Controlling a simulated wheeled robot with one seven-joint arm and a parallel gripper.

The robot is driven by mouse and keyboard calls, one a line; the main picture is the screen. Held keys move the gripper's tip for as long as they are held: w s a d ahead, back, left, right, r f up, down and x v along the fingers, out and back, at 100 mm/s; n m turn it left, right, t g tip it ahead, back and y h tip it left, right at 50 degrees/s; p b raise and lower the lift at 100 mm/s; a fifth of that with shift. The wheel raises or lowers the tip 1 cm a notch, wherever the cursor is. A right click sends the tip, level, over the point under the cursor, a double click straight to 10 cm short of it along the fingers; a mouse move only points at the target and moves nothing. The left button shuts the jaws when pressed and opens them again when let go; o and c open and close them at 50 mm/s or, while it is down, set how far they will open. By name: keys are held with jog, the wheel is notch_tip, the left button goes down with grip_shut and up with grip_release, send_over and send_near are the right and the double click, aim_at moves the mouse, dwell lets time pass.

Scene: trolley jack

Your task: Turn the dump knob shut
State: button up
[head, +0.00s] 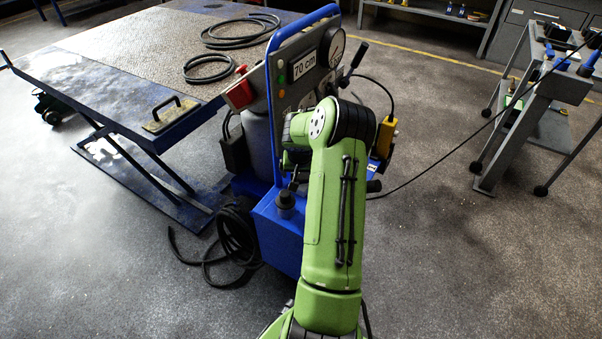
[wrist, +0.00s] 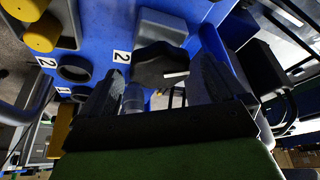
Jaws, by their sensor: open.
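In the wrist view a black lobed knob (wrist: 158,66) with a white pointer mark, likely the dump knob, sits on the blue face of the pump unit. The white mark points to the right. My gripper (wrist: 160,74) is open, with one finger on each side of the knob. I cannot tell whether either finger touches it. In the head view my green arm covers the gripper and the knob. The blue pump unit (head: 277,231) stands behind the arm.
Yellow knobs (wrist: 42,34) and dark round ports (wrist: 75,69) with number labels are left of the gripper. A lift table (head: 150,45) stands left of the unit, and black hoses (head: 236,238) lie on the floor. A grey trolley (head: 545,100) is at right.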

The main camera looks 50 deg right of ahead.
jog(key=c, duration=1)
jog(key=shift+c, duration=0.2)
jog(key=shift+m, duration=0.3)
jog(key=shift+w+a+m+g, duration=0.1)
jog(key=shift+m+g, duration=0.3)
jog(key=shift+m, duration=0.5)
jog(key=shift+w+m+g+h+p, duration=0.1)
jog(key=shift+m+g+h+p, duration=0.45)
jog(key=shift+m, duration=1.15)
jog(key=shift+y, duration=0.25)
jog(key=o, duration=1)
jog(key=shift+r, duration=0.1)
jog(key=shift+o, duration=0.2)
